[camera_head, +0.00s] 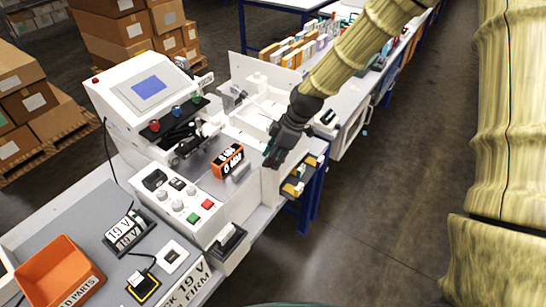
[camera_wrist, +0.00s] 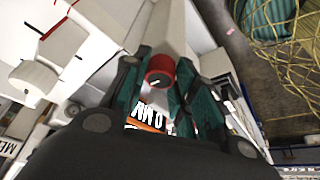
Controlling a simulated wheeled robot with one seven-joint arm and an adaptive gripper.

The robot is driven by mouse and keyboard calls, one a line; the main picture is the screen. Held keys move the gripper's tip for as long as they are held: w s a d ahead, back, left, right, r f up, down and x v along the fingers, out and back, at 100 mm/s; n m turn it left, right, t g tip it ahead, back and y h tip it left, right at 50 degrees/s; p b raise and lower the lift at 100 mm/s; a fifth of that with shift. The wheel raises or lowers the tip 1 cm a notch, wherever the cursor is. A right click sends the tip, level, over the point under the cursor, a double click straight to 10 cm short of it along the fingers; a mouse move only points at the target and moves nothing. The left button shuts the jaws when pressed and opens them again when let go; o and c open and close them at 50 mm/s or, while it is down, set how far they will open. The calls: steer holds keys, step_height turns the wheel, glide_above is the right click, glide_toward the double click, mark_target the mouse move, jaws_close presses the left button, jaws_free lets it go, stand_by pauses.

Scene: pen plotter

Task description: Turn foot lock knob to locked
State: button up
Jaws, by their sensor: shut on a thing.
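A red knob (camera_wrist: 160,72) with a white pointer mark on its face sits between my two fingers in the wrist view. My gripper (camera_wrist: 157,84) is shut on it, with a dark green finger on each side. The red knob is hidden there behind my gripper. No lock label on the knob can be read.
A white knob (camera_wrist: 34,80) stands at left in the wrist view. In the head view a screen (camera_head: 149,88) rises behind, and a panel with red and green buttons (camera_head: 193,217) is at front. An orange bin (camera_head: 60,272) stands front left.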

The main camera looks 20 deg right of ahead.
steer(key=m+t+b, duration=0.1)
steer(key=m, duration=0.3)
steer(key=shift+s+h, duration=0.1)
steer(key=shift+h, duration=0.3)
steer(key=m+t+h, duration=0.1)
steer(key=m, duration=0.3)
steer(key=shift+a+m, duration=0.15)
steer(key=shift+m, duration=0.15)
steer(key=m+t+h, duration=0.1)
steer(key=m+h, duration=0.1)
steer(key=m, duration=0.2)
steer(key=shift+a+r+m, duration=0.1)
steer(key=shift+m, duration=0.2)
steer(key=shift+m+h+p, duration=0.65)
steer(key=shift+m+h, duration=0.05)
steer(key=shift+m, duration=1.1)
steer(key=o, duration=1)
steer(key=shift+v, duration=5.95)
